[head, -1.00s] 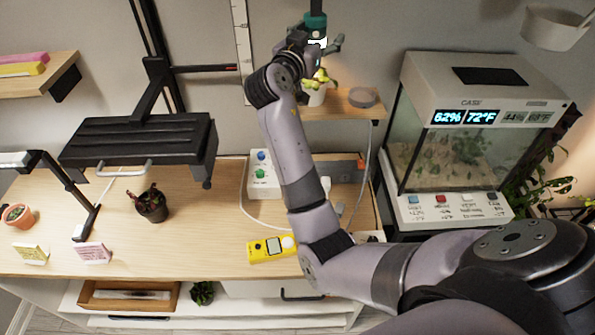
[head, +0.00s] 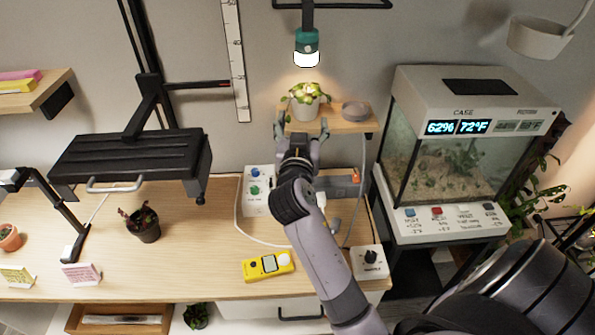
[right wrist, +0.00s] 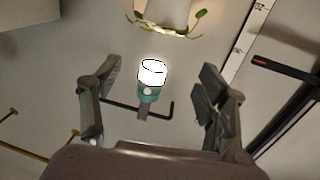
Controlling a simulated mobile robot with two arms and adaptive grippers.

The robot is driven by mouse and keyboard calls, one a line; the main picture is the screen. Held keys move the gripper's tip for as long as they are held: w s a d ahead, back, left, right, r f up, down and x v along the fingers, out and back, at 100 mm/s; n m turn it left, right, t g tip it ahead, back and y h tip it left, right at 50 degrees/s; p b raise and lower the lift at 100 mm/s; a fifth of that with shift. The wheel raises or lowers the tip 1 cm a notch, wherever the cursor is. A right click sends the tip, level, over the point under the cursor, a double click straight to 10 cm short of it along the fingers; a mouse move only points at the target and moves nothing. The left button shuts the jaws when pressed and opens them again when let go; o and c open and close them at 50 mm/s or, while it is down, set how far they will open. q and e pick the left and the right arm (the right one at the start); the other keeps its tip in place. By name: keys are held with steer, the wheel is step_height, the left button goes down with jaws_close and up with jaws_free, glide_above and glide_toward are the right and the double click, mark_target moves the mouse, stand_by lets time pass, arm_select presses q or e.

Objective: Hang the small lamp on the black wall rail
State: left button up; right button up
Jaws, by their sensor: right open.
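The small lamp (head: 307,42) has a teal body and a lit white end that points down. It hangs by a dark stem at the black wall rail (head: 352,4) at the top of the head view; the stem's upper end is cut off there. My right gripper (head: 301,127) is open and empty, well below the lamp and in front of the small shelf's edge. In the right wrist view the lamp (right wrist: 148,94) shows between the spread fingers, apart from them, with the black rail (right wrist: 125,107) behind it. My left gripper is not in view.
A potted plant (head: 305,104) and a grey dish (head: 355,111) stand on the small wooden shelf (head: 346,127) near my right gripper. A glass terrarium (head: 440,168) is at the right. A black panel fixture (head: 130,160) stands at the left.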

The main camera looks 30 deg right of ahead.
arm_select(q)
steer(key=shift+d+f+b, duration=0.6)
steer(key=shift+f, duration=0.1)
arm_select(e)
steer(key=s+a+f+n+t+y, duration=0.2)
steer(key=s+a+f+n+y, duration=0.1)
steer(key=s+a+f+y, duration=0.1)
step_height(320, 180, down, 2)
steer(key=shift+s+a+t, duration=0.3)
steer(key=shift+s+a, duration=0.45)
steer(key=shift+s, duration=0.4)
